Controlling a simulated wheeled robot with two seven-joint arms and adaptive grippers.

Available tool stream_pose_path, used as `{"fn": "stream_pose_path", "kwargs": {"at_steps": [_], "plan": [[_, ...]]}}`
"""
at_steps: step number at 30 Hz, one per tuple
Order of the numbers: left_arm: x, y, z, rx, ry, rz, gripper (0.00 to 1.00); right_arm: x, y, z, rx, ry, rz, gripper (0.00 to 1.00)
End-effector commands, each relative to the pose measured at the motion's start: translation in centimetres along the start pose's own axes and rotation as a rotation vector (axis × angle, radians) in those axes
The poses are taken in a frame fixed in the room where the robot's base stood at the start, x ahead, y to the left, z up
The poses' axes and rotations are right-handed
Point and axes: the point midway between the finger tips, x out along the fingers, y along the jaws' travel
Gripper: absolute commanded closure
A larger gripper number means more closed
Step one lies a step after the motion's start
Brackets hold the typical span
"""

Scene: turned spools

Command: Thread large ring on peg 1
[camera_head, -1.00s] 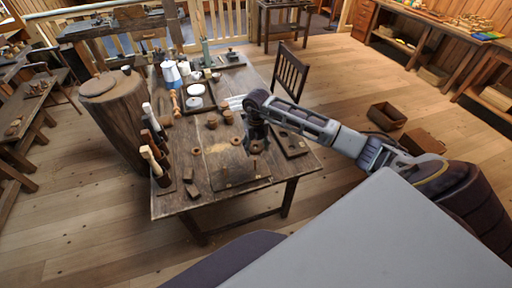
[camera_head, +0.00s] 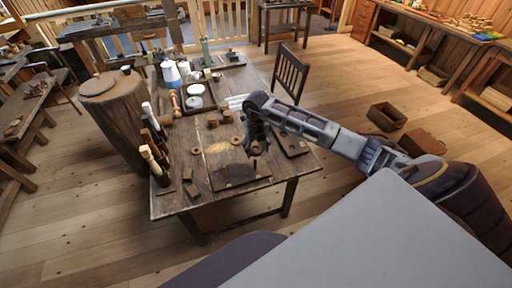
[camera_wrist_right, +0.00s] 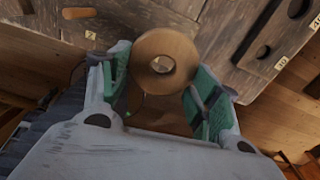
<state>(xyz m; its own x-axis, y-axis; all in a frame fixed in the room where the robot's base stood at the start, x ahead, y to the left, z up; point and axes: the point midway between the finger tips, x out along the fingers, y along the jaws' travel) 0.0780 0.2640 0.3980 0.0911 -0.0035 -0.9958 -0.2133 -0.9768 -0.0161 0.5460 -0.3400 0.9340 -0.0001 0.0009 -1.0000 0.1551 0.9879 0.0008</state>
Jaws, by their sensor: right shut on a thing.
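My right gripper (camera_head: 256,150) is shut on a large wooden ring. In the right wrist view the ring (camera_wrist_right: 143,50) is pale brown and sits between the green fingertips of the gripper (camera_wrist_right: 160,85), its hole facing the camera. In the head view the gripper is over the right part of the dark peg board (camera_head: 228,182) near the table's front edge. The peg beneath the gripper is hidden, so I cannot tell whether the ring is around it. My left gripper is not in view.
A flat board with holes (camera_head: 292,146) lies to the right on the wooden table (camera_head: 190,206). Loose turned pieces, including a small ring (camera_head: 196,151), lie left and behind. A tool rack (camera_head: 160,178) stands at the left edge, white pots (camera_head: 194,103) further back.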

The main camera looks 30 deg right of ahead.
Motion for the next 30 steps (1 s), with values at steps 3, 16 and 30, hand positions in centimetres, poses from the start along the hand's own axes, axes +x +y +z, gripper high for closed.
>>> {"fn": "stream_pose_path", "kwargs": {"at_steps": [3,16,30], "plan": [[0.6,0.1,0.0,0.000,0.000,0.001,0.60,1.0,0.0,0.0,0.000,0.001,0.000,0.60],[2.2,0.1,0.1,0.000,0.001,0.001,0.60,3.5,0.0,0.0,0.000,0.001,0.000,0.60],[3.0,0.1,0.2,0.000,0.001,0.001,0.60,4.8,0.0,0.0,0.000,0.000,0.000,0.60]]}}
